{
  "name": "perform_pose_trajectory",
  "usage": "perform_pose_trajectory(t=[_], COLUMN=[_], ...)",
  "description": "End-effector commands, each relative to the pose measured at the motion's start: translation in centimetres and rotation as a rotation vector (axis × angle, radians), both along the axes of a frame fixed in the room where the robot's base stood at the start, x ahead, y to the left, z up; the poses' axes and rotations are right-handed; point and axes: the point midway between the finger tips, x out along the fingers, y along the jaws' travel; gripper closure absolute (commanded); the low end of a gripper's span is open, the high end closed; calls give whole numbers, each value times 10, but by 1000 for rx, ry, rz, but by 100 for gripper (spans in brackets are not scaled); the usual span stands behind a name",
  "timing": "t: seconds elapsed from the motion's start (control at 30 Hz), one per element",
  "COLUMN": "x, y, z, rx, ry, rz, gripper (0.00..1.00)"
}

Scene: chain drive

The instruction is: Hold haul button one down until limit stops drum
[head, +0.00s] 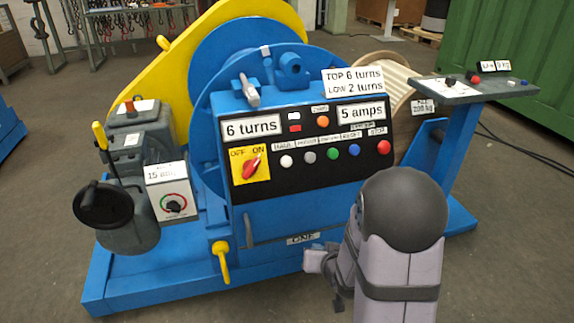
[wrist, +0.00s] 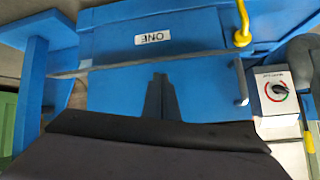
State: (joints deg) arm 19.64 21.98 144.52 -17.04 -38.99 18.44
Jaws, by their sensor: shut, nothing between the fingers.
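The blue winch marked ONE carries a black control panel (head: 310,133). A row of buttons runs along it: white (head: 286,160), grey (head: 310,157), green (head: 333,153), blue (head: 354,150) and red (head: 383,147). The small label above the white one seems to read HAUL. The drum (head: 375,85) is partly hidden behind the panel. My gripper (head: 308,260) is shut and empty, low in front of the ONE plate (head: 303,239), below and apart from the buttons. The wrist view shows its closed fingers (wrist: 160,77) upside down to the winch.
A red rotary switch (head: 251,166) marked OFF ON sits at the panel's left. A yellow lever (head: 221,262) sticks out low left of my gripper. A dial box (head: 169,192) stands further left, and a side stand (head: 470,92) with small knobs at right.

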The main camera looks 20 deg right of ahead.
Motion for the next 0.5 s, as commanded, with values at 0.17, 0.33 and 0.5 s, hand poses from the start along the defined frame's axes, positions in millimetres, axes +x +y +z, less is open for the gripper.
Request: perform_pose_trajectory(t=[0.17, 0.33, 0.5], x=[37, 54, 54], y=[10, 22, 32], z=[61, 125, 181], rx=[64, 155, 257], ry=[-285, -549, -769], rz=[11, 35, 65], gripper=[100, 100, 100])
